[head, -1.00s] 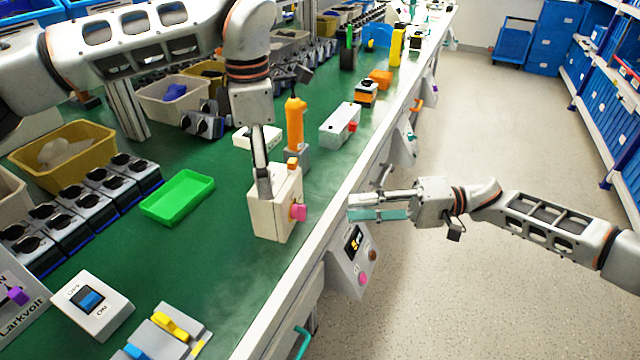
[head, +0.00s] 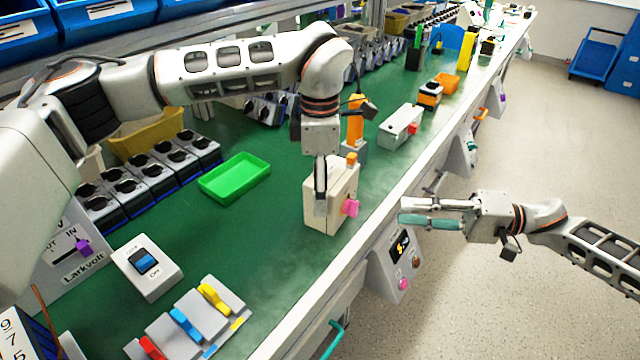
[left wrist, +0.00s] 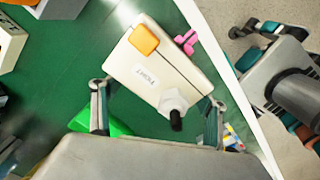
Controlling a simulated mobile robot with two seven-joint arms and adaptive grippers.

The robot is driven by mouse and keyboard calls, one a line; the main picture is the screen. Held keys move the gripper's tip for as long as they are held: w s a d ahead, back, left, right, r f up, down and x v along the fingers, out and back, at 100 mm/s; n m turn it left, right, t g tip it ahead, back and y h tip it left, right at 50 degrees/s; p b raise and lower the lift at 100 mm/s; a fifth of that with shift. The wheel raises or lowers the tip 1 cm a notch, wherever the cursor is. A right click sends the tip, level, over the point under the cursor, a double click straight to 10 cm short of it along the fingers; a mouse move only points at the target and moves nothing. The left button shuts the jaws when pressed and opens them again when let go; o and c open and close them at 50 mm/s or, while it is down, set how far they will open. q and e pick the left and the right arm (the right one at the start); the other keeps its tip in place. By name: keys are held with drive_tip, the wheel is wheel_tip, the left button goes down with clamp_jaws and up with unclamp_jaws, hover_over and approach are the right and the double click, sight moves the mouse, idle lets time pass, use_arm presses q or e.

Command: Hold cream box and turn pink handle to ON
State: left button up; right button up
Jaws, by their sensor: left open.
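The cream box (head: 332,205) stands on the green bench near its front edge. It has an orange block on top and a pink handle (head: 350,207) on its aisle-facing side. In the left wrist view the box (left wrist: 150,75) shows a label, and the pink handle (left wrist: 187,42) sits at its upper right edge. My left gripper (head: 321,190) is open at the box, pointing down, with its fingers to either side of the near part in the wrist view. My right gripper (head: 402,211) is open and empty, in the air over the aisle, right of the handle and apart from it.
A green tray (head: 235,178) lies left of the box. A grey box with a red knob (head: 401,126) and an orange-handled device (head: 355,125) stand behind it. A white switch (head: 147,268) and a panel of coloured levers (head: 190,325) are in front. The aisle is clear.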

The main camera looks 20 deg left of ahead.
use_arm(q)
clamp_jaws()
drive_tip(key=c, duration=1.2)
unclamp_jaws()
drive_tip(key=shift+c, duration=0.2)
